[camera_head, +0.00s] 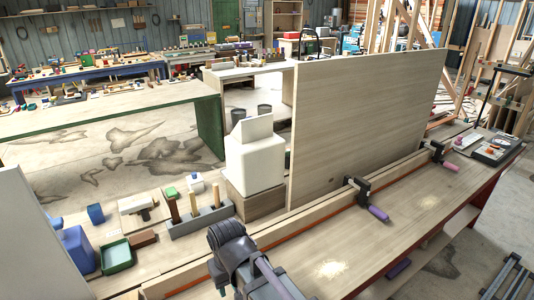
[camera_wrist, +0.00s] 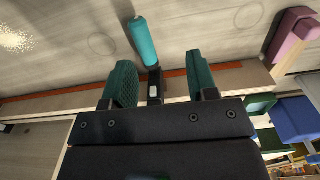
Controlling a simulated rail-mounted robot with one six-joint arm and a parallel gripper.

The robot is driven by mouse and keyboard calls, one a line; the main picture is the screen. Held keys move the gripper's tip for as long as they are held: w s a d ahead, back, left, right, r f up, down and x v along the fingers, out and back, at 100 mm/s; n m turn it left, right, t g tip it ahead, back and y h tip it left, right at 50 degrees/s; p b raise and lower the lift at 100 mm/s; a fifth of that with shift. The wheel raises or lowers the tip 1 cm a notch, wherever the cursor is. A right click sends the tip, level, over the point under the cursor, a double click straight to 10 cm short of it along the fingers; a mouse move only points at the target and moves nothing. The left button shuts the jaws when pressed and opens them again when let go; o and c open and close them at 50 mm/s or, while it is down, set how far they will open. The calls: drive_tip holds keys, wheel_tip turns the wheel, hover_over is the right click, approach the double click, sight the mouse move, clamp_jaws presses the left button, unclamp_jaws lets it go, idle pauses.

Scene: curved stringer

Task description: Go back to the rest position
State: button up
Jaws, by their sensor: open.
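In the wrist view my gripper (camera_wrist: 160,62) is open, with its two green fingers apart. A clamp with a teal handle (camera_wrist: 143,40) and a dark body (camera_wrist: 154,84) shows between and just beyond the fingers. The fingers do not appear closed on it; whether they touch it I cannot tell. In the head view my dark arm reaches over the near end of the bench (camera_head: 415,210), and the fingertips are hidden. A tall wooden panel (camera_head: 365,115) stands upright along the bench.
A purple object (camera_head: 398,268) lies below the bench edge. The right bench top is mostly clear.

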drive_tip(key=w+d+m, duration=0.2)
drive_tip(key=d+m, duration=0.5)
drive_tip(key=d, duration=2.3)
drive_tip(key=shift+w+d, duration=0.15)
drive_tip(key=shift+w, duration=0.05)
